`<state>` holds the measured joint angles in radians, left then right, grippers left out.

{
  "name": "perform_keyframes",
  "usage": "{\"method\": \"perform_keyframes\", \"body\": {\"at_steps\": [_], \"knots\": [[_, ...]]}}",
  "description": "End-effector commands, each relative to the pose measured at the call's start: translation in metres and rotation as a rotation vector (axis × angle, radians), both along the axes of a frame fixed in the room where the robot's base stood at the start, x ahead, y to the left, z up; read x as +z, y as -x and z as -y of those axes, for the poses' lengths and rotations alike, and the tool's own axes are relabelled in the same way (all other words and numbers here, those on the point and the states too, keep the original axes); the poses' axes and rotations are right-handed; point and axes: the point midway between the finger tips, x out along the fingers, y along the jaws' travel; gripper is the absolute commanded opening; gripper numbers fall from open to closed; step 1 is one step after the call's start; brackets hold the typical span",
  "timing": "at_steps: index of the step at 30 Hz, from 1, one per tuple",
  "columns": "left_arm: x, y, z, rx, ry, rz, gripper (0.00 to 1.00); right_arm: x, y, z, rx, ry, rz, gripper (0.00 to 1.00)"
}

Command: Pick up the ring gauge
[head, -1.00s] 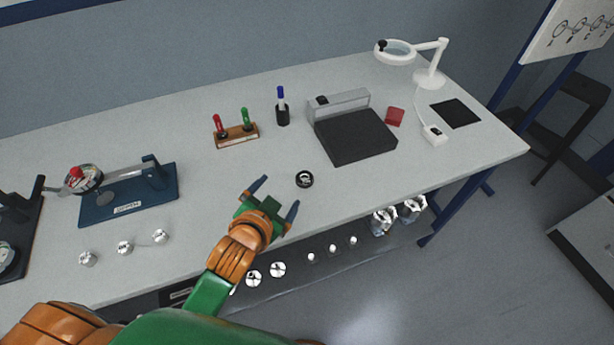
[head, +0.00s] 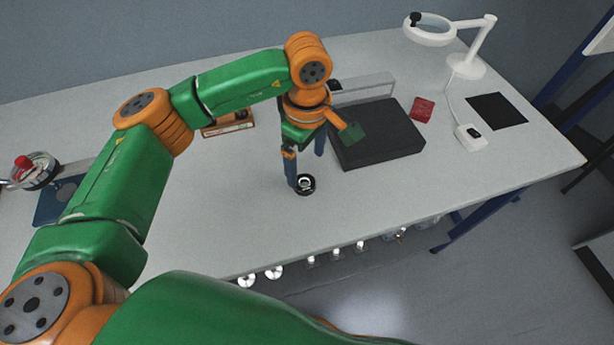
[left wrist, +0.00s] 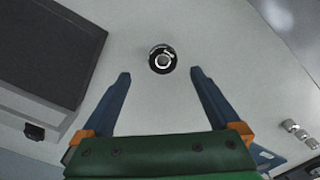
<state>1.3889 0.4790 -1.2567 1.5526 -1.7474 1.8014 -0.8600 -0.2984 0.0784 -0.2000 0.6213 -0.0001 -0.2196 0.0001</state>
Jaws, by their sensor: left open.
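The ring gauge (head: 305,184) is a small black ring with a pale centre, lying flat on the grey bench. My left gripper (head: 306,170) points down at it, with one blue finger overlapping its left side in the head view. In the left wrist view the ring gauge (left wrist: 162,59) lies just ahead of the open fingertips of my left gripper (left wrist: 161,74), roughly midway between their lines. Nothing is held. Whether a finger touches the ring cannot be told. My right gripper is not in view.
A black surface plate (head: 378,135) is close to the right of my left gripper. Behind the arm is a wooden holder (head: 228,126). A red block (head: 422,109), a magnifier lamp (head: 470,62) and a black mat (head: 498,111) stand farther right. The bench front by the ring is clear.

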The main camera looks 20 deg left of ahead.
Motion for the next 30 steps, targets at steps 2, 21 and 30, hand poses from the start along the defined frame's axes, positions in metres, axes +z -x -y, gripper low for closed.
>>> {"method": "perform_keyframes", "body": {"at_steps": [2, 21, 30], "knots": [[-0.008, 0.002, -0.001, -0.001, 0.001, -0.006, 0.96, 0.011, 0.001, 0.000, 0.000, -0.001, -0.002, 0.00], [-0.060, 0.002, -0.004, -0.003, 0.009, -0.002, 0.56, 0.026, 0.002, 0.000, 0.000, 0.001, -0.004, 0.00], [-0.059, 0.002, -0.004, -0.002, 0.010, -0.002, 0.00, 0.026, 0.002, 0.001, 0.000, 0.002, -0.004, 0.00]]}}
